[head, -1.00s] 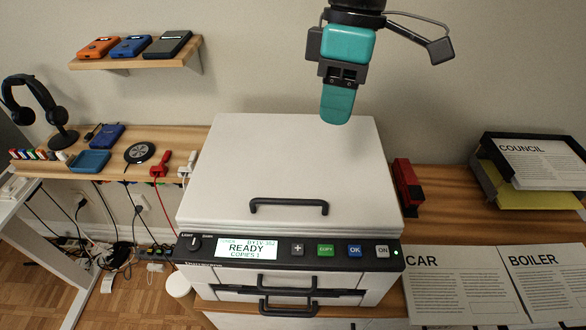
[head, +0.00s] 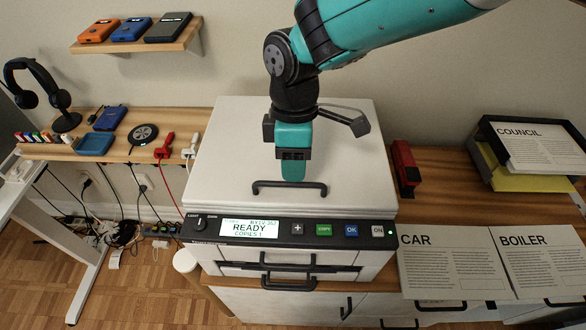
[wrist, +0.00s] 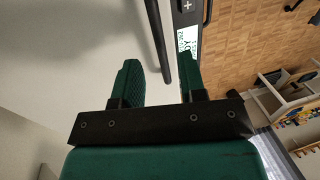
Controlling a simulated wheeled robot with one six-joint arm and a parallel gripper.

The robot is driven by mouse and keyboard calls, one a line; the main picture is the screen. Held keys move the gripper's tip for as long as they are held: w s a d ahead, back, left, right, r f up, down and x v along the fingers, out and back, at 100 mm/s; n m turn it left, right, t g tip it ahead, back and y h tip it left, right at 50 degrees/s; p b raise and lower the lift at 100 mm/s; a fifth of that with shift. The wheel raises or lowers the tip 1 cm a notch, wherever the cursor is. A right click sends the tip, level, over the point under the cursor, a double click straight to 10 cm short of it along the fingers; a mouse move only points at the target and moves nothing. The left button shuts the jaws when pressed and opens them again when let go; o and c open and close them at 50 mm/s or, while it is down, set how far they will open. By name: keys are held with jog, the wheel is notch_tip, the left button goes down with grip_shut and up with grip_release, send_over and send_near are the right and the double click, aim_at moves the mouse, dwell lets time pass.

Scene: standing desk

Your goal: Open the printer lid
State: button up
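The printer has a pale grey lid (head: 235,150), which lies closed, with a black bar handle (head: 290,189) near its front edge. My gripper (head: 293,176) is over the front part of the lid, at the handle's middle in the head view. In the wrist view the two green fingers of my gripper (wrist: 160,68) are apart, with the handle (wrist: 158,40) showing in the gap between them. I cannot tell whether the fingertips reach down around the bar or are still above it. Nothing is held.
The printer's control panel (head: 290,231) runs along the front, its screen reading READY. A red stapler-like object (head: 404,165) stands close on the right. Printed sheets (head: 450,262) and a paper tray (head: 535,155) lie further right. A headphone stand (head: 62,100) and small gadgets are left.

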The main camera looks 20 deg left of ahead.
jog(key=shift+s+d+f+p, duration=0.1)
jog(key=shift+s+f+p, duration=0.1)
jog(key=shift+f, duration=0.65)
jog(key=shift+s+f+p, duration=0.1)
jog(key=shift+s+f, duration=0.05)
jog(key=shift+f, duration=0.7)
grip_shut()
jog(key=shift+r, duration=0.1)
